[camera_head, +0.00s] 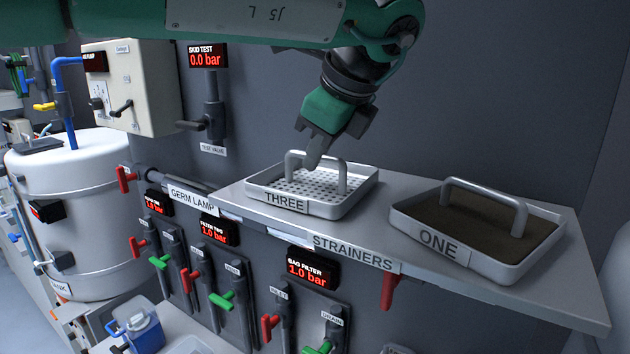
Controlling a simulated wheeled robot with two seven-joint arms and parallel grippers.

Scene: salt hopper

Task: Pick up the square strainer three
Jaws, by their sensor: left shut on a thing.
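The square strainer three (266,187) is a grey tray with a perforated bottom, a "THREE" label on its front and an arched handle. It sits on the shelf marked "STRAINERS" (415,280), towards the shelf's left end. My left gripper (313,158) comes down from above and is shut on the handle of strainer three. The arm reaches across the top of the view. The far side of the grip is hidden by the gripper itself. My right gripper is not in view.
Strainer one (478,266), filled with something dark brown, stands on the shelf to the right, with a bare gap between the two. Below the shelf are red and green valve handles and a bag filter display (312,270). A white tank (75,195) stands at left.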

